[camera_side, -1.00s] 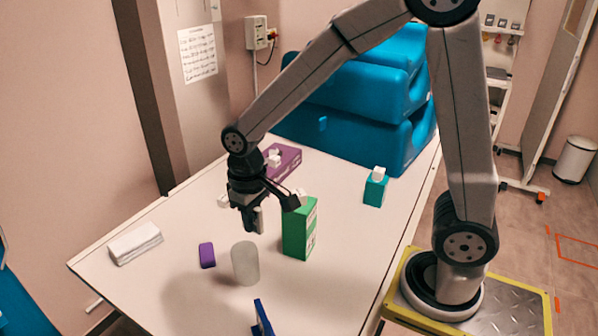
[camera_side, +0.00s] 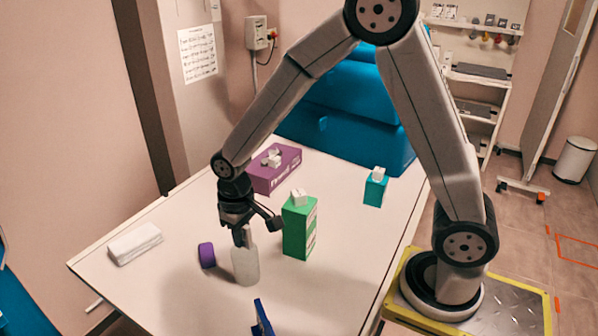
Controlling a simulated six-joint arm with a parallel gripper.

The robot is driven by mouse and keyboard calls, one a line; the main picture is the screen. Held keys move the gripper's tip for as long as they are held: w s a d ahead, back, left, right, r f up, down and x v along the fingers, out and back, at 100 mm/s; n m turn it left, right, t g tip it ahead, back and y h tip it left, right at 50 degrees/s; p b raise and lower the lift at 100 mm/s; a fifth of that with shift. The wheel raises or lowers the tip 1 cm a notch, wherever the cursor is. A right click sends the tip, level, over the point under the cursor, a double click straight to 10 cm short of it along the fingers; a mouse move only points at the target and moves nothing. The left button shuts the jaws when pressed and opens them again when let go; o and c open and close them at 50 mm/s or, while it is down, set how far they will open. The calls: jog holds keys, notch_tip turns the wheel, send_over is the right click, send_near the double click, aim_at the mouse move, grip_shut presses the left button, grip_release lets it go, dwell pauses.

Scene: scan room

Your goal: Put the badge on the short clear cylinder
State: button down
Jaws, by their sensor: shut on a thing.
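The short clear cylinder (camera_side: 246,268) stands upright on the table, pale and cloudy, left of the green box. My gripper (camera_side: 243,238) points down right over its top. The gripper is shut on a small pale piece, which I take to be the badge (camera_side: 247,240). The badge is mostly hidden by the fingers, and its face cannot be made out. Its lower end is at or just above the cylinder's rim. I cannot tell whether the two touch.
A green box (camera_side: 299,228) stands close on the right. A small purple block (camera_side: 206,255) is close on the left, and a blue item (camera_side: 262,318) is in front. A purple box (camera_side: 275,170), teal box (camera_side: 375,190) and white stack (camera_side: 135,243) stand farther off.

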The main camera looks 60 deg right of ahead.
jog(key=shift+f, duration=0.55)
jog(key=shift+f, duration=0.15)
jog(key=c, duration=0.6)
grip_release()
notch_tip(320, 180, up, 12)
jog(key=shift+r, duration=0.2)
jog(key=shift+f, duration=0.1)
dwell(0.4)
jog(key=s+d+f+t, duration=0.1)
jog(key=s+f, duration=0.1)
jog(key=s, duration=0.1)
jog(key=s+d+f, duration=0.2)
jog(key=s+f, duration=0.1)
jog(key=s+d+f+t, duration=0.1)
jog(key=s+d+f, duration=0.1)
jog(key=s+f, duration=0.1)
jog(key=shift+s+t, duration=0.3)
jog(key=shift+s, duration=0.25)
